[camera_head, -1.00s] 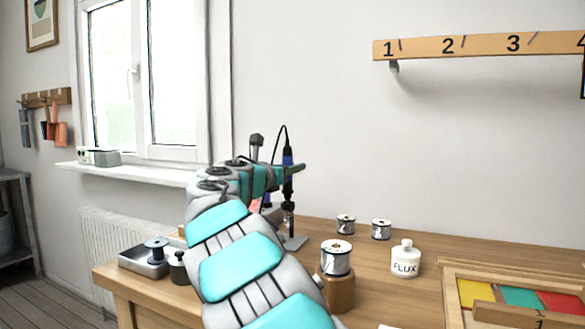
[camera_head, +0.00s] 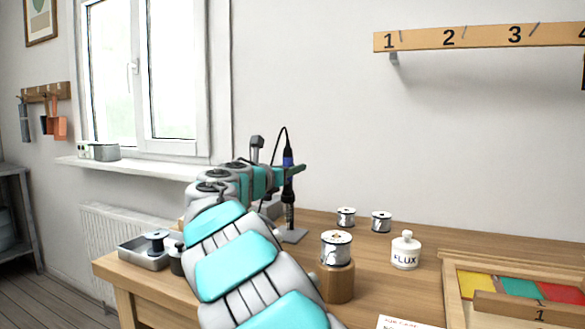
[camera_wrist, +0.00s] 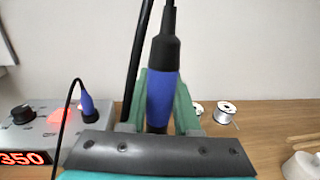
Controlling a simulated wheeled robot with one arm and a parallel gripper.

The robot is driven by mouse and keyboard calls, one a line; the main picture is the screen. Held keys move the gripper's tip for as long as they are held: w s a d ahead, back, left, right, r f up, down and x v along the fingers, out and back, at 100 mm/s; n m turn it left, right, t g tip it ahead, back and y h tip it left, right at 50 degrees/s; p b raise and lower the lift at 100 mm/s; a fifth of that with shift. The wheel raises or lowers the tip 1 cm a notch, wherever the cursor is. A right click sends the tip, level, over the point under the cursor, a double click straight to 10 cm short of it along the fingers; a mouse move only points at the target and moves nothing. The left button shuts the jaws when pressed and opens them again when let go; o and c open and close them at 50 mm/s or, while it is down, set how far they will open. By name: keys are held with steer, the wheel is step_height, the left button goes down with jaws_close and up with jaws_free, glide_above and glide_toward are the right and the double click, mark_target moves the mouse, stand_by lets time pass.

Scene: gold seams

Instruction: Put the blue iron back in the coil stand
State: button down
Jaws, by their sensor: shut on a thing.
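The blue iron (camera_head: 288,158) stands upright in the head view, its cable looping up from the top. My gripper (camera_head: 291,170) is shut on its blue handle. In the wrist view the blue handle (camera_wrist: 161,98) shows between the green fingers (camera_wrist: 160,104). The coil stand (camera_head: 293,236) is directly below, its grey base on the table at the back. The lower part of the iron lines up with the coil; I cannot tell how deep the tip is. The coil is not visible in the wrist view.
A grey station (camera_wrist: 40,140) with a red 350 display stands left in the wrist view. A solder spool (camera_head: 336,246) on a wooden block, a flux bottle (camera_head: 406,251) and two small spools stand right of the stand. A metal tray (camera_head: 142,254) is at left.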

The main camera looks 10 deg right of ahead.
steer(key=shift+f, duration=0.15)
steer(key=shift+c, duration=0.4)
jaws_free()
stand_by(0.4)
steer(key=shift+r+p, duration=0.65)
steer(key=shift+r, duration=2.85)
